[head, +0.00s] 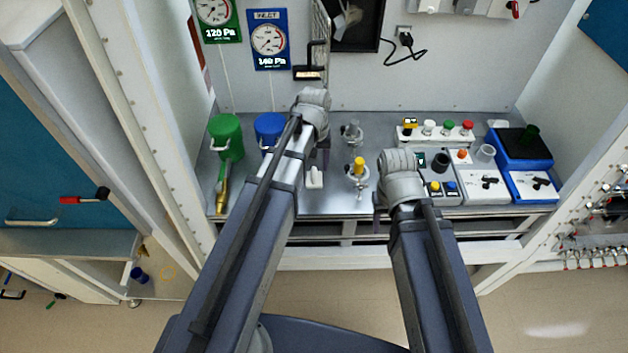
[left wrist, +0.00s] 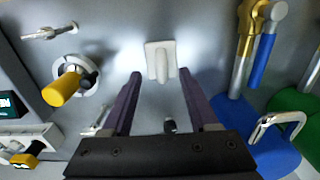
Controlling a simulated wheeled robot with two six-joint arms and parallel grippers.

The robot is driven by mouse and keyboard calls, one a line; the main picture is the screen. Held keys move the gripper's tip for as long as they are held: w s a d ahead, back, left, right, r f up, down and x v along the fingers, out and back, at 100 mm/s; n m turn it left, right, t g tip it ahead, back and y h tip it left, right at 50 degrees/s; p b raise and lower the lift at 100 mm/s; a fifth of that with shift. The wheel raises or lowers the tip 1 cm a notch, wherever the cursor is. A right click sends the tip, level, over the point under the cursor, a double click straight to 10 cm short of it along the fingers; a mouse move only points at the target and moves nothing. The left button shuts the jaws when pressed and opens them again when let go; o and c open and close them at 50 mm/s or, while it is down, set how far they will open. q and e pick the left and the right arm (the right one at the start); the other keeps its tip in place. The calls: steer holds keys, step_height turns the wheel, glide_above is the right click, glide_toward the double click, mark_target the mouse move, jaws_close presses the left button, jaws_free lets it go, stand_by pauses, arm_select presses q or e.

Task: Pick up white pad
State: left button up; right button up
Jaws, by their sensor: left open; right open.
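The white pad (head: 315,178) is a small white block with a raised ridge. It lies on the grey metal bench, between the blue container and the yellow-knobbed valve. In the left wrist view the pad (left wrist: 160,62) shows just beyond the fingertips, roughly centred between them. My left gripper (head: 318,158) is open and empty above the bench at the pad; its two purple fingers (left wrist: 160,78) point towards it. They appear apart from the pad. My right gripper (head: 381,202) is open near the bench's front edge, right of the yellow valve, mostly hidden by its wrist.
A yellow-knobbed valve (head: 359,166) stands right of the pad. Green (head: 226,137) and blue (head: 268,128) containers stand left, with a brass-ended tool (head: 221,195). Grey boxes with knobs (head: 483,185) and a blue tray (head: 520,150) fill the right side.

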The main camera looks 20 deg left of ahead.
mark_target(314, 170)
arm_select(q)
step_height(314, 170, down, 3)
steer(key=shift+a+f+b, duration=0.15)
steer(key=shift+f+b, duration=0.05)
steer(key=shift+b, duration=0.95)
steer(key=shift+r, duration=0.1)
jaws_close()
